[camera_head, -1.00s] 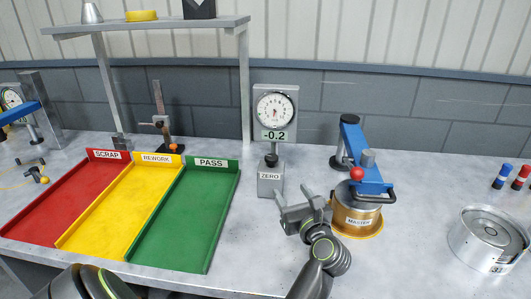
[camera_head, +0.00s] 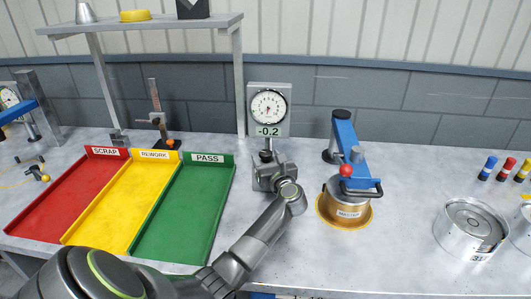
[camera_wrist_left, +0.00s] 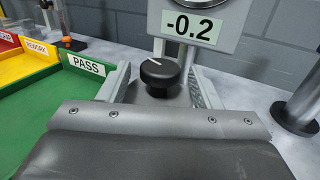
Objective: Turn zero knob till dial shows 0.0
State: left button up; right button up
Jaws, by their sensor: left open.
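The dial gauge (camera_head: 268,105) stands upright at the back of the bench, and its display (camera_head: 268,131) reads -0.2. The display also shows in the left wrist view (camera_wrist_left: 192,26). The black zero knob (camera_wrist_left: 160,74), with a white pointer line, sits below the display. My left gripper (camera_head: 266,162) is at the gauge's base, largely covering it and the ZERO label in the head view. In the left wrist view its open fingers (camera_wrist_left: 160,82) stand on either side of the knob, with gaps visible. Whether either finger touches it is unclear. My right gripper is out of view.
Red SCRAP (camera_head: 65,200), yellow REWORK (camera_head: 125,200) and green PASS (camera_head: 185,205) trays lie left of the gauge. A blue clamp (camera_head: 345,135) over the brass MASTER part (camera_head: 347,203) stands to the right. A silver can (camera_head: 468,232) is farther right. Bench between them is clear.

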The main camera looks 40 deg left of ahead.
pick_arm(q)
jog(key=shift+w+a, duration=0.4)
jog(key=shift+a, duration=0.3)
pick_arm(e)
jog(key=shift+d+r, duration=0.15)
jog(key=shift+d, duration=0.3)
pick_arm(q)
jog(key=c, duration=1)
jog(key=shift+o, duration=0.2)
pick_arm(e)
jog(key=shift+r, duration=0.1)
pick_arm(q)
jog(key=shift+r, duration=0.1)
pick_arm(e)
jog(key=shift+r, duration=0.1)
